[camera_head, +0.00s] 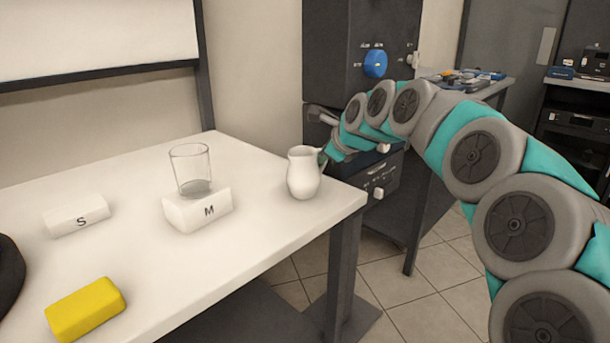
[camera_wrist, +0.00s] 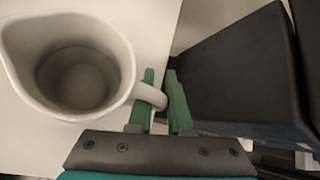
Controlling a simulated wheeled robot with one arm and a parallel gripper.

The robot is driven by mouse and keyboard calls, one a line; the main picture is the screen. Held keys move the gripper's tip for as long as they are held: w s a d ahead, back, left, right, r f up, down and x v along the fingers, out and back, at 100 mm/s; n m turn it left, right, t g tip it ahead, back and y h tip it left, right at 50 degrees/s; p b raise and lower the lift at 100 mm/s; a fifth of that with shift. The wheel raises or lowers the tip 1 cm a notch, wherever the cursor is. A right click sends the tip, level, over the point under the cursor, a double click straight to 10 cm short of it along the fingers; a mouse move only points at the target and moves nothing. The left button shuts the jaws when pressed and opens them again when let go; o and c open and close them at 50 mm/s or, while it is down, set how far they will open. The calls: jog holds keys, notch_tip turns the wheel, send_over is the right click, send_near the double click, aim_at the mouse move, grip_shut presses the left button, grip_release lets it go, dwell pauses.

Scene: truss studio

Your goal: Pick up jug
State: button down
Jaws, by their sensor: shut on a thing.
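The white jug (camera_head: 303,173) stands upright near the right back edge of the white table in the head view. In the wrist view the jug (camera_wrist: 122,62) fills the upper left, seen from above, and looks empty. My gripper (camera_wrist: 163,98) has its green fingers either side of the jug's handle and is shut on it. In the head view my gripper (camera_head: 323,158) is at the jug's right side, mostly hidden behind it. Whether the jug's base touches the table is hard to tell; it looks to be on it.
On the table (camera_head: 150,290) are a glass (camera_head: 190,168) close to the block marked M (camera_head: 196,212), a block marked S (camera_head: 76,216), a yellow block (camera_head: 86,309) and a dark round thing (camera_head: 8,275). A dark machine (camera_head: 345,60) stands behind. The table's front right is clear.

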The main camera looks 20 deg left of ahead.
jog(key=shift+r, duration=0.25)
jog(key=shift+r, duration=1.6)
jog(key=shift+s+d, duration=0.6)
jog(key=shift+d, duration=0.1)
jog(key=s+d+r+b, duration=0.1)
jog(key=s+d, duration=0.8)
jog(key=d, duration=0.1)
jog(key=shift+s+d+r+b, duration=0.2)
jog(key=shift+b, duration=0.2)
